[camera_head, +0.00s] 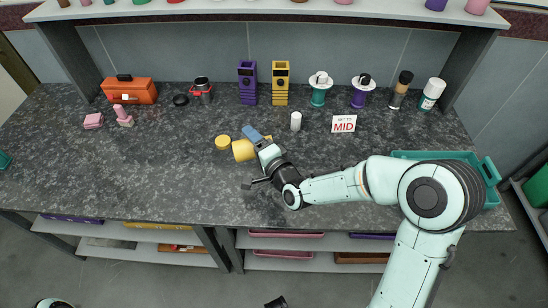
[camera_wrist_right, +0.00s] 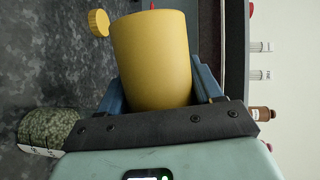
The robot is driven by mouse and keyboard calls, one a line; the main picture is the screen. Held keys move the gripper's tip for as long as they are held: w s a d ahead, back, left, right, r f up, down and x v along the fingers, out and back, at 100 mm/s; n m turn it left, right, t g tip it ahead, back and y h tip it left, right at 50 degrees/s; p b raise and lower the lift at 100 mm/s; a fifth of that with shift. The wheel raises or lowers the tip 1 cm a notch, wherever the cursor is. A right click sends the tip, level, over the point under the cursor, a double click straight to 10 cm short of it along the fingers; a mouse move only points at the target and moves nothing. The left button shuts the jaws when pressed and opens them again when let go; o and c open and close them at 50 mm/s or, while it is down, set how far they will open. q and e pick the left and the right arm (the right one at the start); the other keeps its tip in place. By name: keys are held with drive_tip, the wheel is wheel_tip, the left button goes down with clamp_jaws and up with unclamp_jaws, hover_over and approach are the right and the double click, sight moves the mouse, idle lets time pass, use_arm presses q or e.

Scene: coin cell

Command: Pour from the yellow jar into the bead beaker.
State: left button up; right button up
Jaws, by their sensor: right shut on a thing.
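The yellow jar (camera_head: 243,150) is between the blue fingers of my right gripper (camera_head: 256,136), which is shut on it. A clear beaker with green bead-like filling (camera_wrist_right: 48,132) stands at the lower left of the wrist view, partly covered by the gripper body. My left gripper is not in view.
A yellow lid (camera_head: 222,142) lies left of the jar. A small white cylinder (camera_head: 296,121) and a MID sign (camera_head: 343,123) stand to the right. Purple and yellow holders (camera_head: 247,83) stand behind. A green tray (camera_head: 484,171) is at the right. The left front counter (camera_head: 130,180) is clear.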

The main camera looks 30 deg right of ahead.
drive_tip(key=shift+s+d+r+m+t+y, duration=0.15)
drive_tip(key=shift+r+m+t, duration=0.15)
drive_tip(key=shift+m, duration=0.4)
drive_tip(key=shift+w+d+r+m+t+y, duration=0.15)
drive_tip(key=shift+r+m+t, duration=0.15)
drive_tip(key=shift+m, duration=0.4)
drive_tip(key=shift+s+d+r+m+t, duration=0.2)
drive_tip(key=shift+r+m, duration=0.2)
drive_tip(key=shift+m, duration=0.3)
idle(4.8)
drive_tip(key=shift+f+m+b, duration=0.15)
drive_tip(key=shift+m+b, duration=0.15)
drive_tip(key=shift+b, duration=0.05)
idle(0.8)
